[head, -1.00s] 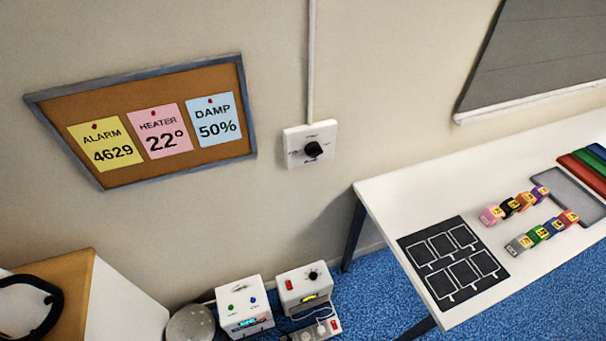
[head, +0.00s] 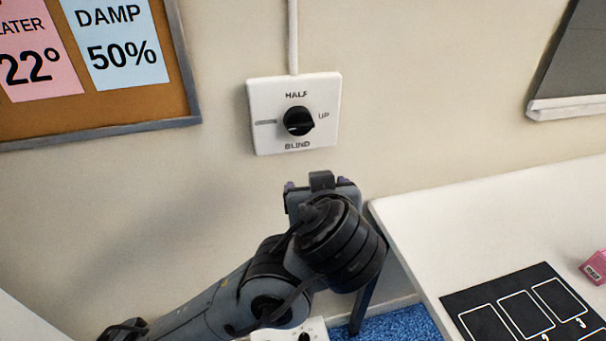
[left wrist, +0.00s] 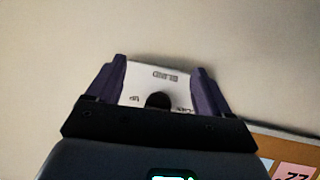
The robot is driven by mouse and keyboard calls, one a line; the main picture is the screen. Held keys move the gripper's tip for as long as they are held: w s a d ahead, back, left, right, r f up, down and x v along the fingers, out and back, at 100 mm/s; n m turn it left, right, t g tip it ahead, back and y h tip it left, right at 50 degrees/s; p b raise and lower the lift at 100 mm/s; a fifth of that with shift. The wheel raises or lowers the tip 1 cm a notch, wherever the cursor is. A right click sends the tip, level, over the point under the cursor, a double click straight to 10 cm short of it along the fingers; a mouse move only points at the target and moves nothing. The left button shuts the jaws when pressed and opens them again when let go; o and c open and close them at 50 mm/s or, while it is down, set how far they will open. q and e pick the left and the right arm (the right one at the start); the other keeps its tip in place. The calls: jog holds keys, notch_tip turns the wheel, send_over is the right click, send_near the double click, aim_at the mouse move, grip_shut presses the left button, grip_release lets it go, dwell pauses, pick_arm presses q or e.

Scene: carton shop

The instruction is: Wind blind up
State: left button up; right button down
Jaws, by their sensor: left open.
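The blind switch (head: 263,133) is a white square plate on the wall with a black knob (head: 298,121). The plate reads HALF at the top, UP at the right and BLIND at the bottom; its left label is unclear. The knob's ridge seems to lie towards UP. My left gripper (head: 320,182) is just below the plate, apart from the knob in the picture. In the left wrist view the open fingers (left wrist: 157,82) frame the plate upside down, with the knob (left wrist: 158,100) between them, partly hidden. The grey blind (head: 577,55) hangs at the upper right with its pale bottom bar showing.
A pinboard (head: 150,126) with notes hangs left of the switch. A white table (head: 430,220) with a black outlined mat (head: 475,297) stands at the right. A cable conduit (head: 293,35) runs up from the plate. The wall around the switch is clear.

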aim_at(302, 128)
pick_arm(q)
notch_tip(302, 128, up, 6)
jog(key=d+n+t+y+b, duration=0.1)
jog(key=n+t+y+b, duration=0.35)
jog(key=b, duration=0.65)
jog(key=shift+y, duration=0.25)
jog(key=x, duration=0.9)
jog(key=shift+w+a+r, duration=0.15)
jog(key=shift+a+r, duration=0.05)
pick_arm(e)
notch_tip(302, 128, down, 14)
jog(key=shift+w+r, duration=0.15)
jog(key=shift+r, duration=0.1)
pick_arm(q)
jog(key=shift+c, duration=0.3)
pick_arm(e)
jog(key=shift+d, duration=0.1)
pick_arm(q)
jog(key=c, duration=1)
